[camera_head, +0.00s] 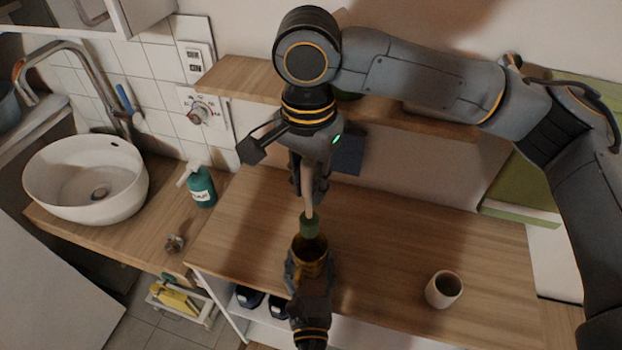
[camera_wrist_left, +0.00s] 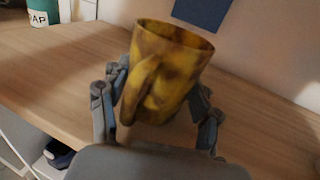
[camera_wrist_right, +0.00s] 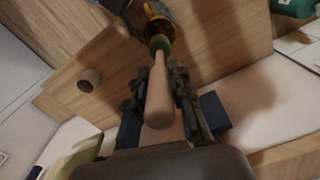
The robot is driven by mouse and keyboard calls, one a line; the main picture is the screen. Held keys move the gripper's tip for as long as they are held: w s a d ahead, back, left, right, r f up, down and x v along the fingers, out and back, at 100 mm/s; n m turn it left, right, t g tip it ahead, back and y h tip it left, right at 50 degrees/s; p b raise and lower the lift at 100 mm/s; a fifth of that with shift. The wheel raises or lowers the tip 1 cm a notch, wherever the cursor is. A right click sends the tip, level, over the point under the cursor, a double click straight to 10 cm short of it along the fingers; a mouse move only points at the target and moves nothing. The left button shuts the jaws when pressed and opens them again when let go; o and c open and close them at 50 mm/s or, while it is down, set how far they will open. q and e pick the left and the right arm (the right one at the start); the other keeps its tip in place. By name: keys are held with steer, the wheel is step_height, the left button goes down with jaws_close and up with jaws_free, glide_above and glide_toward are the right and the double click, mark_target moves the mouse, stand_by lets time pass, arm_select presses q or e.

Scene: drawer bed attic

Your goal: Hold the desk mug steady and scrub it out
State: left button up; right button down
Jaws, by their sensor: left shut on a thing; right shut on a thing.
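The desk mug (camera_head: 311,254) is mottled yellow-brown with a handle. My left gripper (camera_head: 308,270) is shut on it and holds it upright at the desk's front edge; the left wrist view shows the mug (camera_wrist_left: 170,70) between the fingers. My right gripper (camera_head: 309,188) is shut on the pale wooden handle of a brush (camera_wrist_right: 158,95), pointing down. The brush's green end (camera_head: 309,226) is at the mug's mouth in the head view. I cannot tell how far the brush reaches inside; it does not show in the left wrist view.
A pale cup (camera_head: 444,290) stands on the desk (camera_head: 390,235) at right. A teal soap bottle (camera_head: 202,188) and a white basin (camera_head: 70,190) are on the left counter. A shelf (camera_head: 240,80) runs along the wall behind my right arm. The desk between mug and cup is clear.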

mark_target(309, 218)
steer(key=shift+f, duration=4.55)
steer(key=shift+s, duration=0.15)
